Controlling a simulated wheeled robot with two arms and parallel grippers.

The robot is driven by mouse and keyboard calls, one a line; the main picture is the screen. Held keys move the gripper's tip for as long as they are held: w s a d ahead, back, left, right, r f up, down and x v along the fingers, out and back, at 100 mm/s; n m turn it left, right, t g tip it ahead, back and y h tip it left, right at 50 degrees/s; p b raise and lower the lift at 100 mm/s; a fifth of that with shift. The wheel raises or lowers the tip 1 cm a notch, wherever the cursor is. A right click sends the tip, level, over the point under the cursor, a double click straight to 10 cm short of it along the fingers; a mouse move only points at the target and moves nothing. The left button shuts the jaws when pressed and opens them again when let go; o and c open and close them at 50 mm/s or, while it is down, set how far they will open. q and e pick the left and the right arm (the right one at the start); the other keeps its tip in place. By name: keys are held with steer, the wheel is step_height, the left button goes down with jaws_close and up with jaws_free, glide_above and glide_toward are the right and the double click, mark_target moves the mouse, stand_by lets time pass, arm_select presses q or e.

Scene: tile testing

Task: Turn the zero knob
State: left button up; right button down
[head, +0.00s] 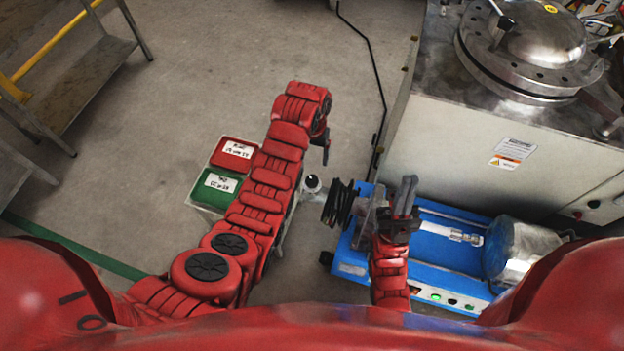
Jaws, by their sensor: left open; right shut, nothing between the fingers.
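A blue bench machine (440,262) stands on the right, with a silver cylinder at its right end and small coloured buttons along its front edge. I cannot tell for certain which part is the zero knob. A small round grey-and-black part (312,183) sticks out left of the machine, beside a black ribbed part (338,203). My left gripper (325,152) is at the end of the raised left arm, above and just right of that round part, open and partly hidden by its own wrist. My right gripper (407,188) is above the machine's left half, shut and empty.
Red (232,153) and green (215,189) labelled bins stand left of my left arm, partly hidden by it. A large metal vessel on a grey cabinet (470,150) fills the upper right. A black cable runs along the floor. Metal steps stand upper left. The floor between is clear.

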mark_target(312, 179)
arm_select(q)
step_height(312, 179, down, 13)
steer(key=shift+f+b, duration=0.2)
steer(key=shift+b, duration=0.5)
jaws_close()
steer(key=shift+r+n, duration=0.1)
steer(key=shift+n, duration=1.3)
jaws_free()
steer(key=shift+p, duration=0.3)
